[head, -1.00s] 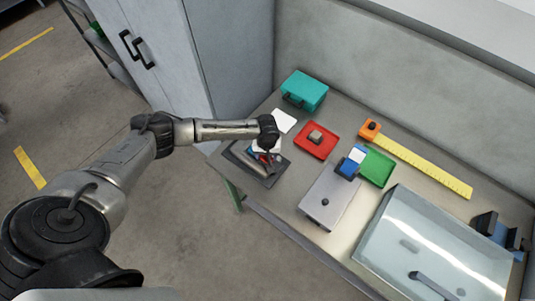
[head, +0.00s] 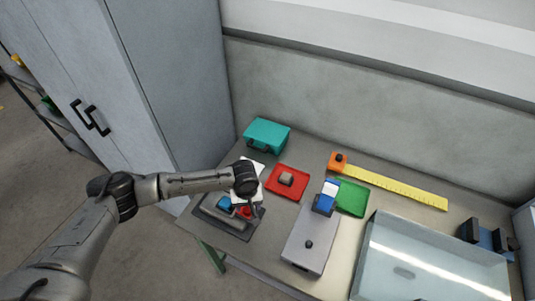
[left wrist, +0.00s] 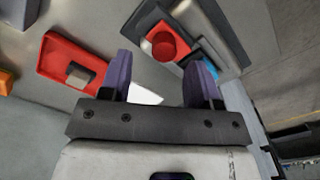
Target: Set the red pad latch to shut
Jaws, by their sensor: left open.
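The labeller (head: 241,230) is a dark base plate at the near left corner of the bench, with a grey bar, a blue part (head: 225,202) and a red part (head: 245,212) on it. In the left wrist view the red part is a round red pad (left wrist: 163,46) on a red block, with the blue part (left wrist: 210,66) beside it. My left gripper (head: 252,207) hangs over the labeller. Its two purple fingers (left wrist: 161,78) are apart and nothing is between them; the red pad lies just beyond their tips. The latch's setting cannot be told. My right gripper is out of view.
A red tray (head: 272,188) with a brownish block is right of the labeller. A teal case (head: 267,134) stands behind. A grey box (head: 305,255), a green tray (head: 352,208), a yellow ruler (head: 400,187) and a clear-walled bin (head: 385,265) fill the right side.

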